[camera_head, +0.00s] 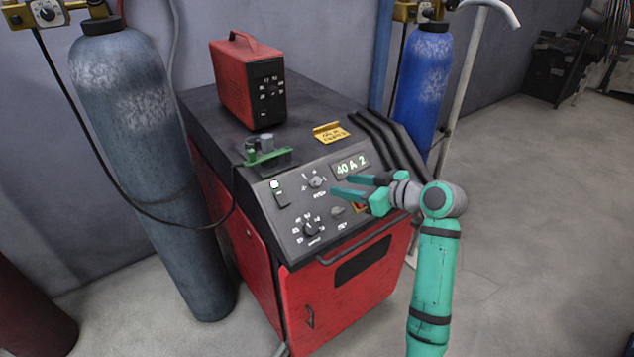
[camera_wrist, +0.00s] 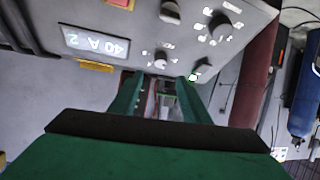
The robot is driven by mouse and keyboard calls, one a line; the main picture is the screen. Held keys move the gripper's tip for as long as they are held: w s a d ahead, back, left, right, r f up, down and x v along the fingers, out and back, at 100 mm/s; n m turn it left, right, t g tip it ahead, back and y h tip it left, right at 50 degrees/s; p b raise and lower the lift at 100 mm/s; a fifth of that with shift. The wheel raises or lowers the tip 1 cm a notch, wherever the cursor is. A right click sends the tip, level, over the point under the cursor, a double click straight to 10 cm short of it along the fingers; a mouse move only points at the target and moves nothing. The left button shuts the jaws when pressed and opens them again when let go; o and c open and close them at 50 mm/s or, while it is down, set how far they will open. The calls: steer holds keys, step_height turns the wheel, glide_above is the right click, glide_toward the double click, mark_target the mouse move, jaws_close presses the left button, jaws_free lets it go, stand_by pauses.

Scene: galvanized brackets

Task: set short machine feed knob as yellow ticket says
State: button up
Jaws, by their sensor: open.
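A red machine (camera_head: 347,308) with a dark sloped panel stands in the middle. Its panel has an upper knob (camera_head: 316,182), a larger lower-left knob (camera_head: 311,229) and a small lower-right knob (camera_head: 337,211). The display (camera_head: 351,165) reads "40 A 2". A yellow ticket (camera_head: 330,132) lies on its top; its writing is too small to read. My gripper (camera_head: 341,185) is open and empty at the panel, pointing left at the upper knob. In the wrist view, which looks inverted, the upper knob (camera_wrist: 160,62) shows just beyond and between the fingertips, apparently untouched. Which knob is feed is not readable.
A smaller red unit (camera_head: 249,84) and a green item (camera_head: 264,152) sit on the machine's top. A grey-blue cylinder (camera_head: 130,130) stands left, a blue cylinder (camera_head: 421,85) behind right. A handle bar (camera_head: 355,243) crosses the front.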

mark_target(318, 181)
steer(key=x, duration=1)
steer(key=shift+w+a+f, duration=0.1)
steer(key=shift+w+f, duration=0.05)
steer(key=c, duration=1)
steer(key=shift+c, duration=0.2)
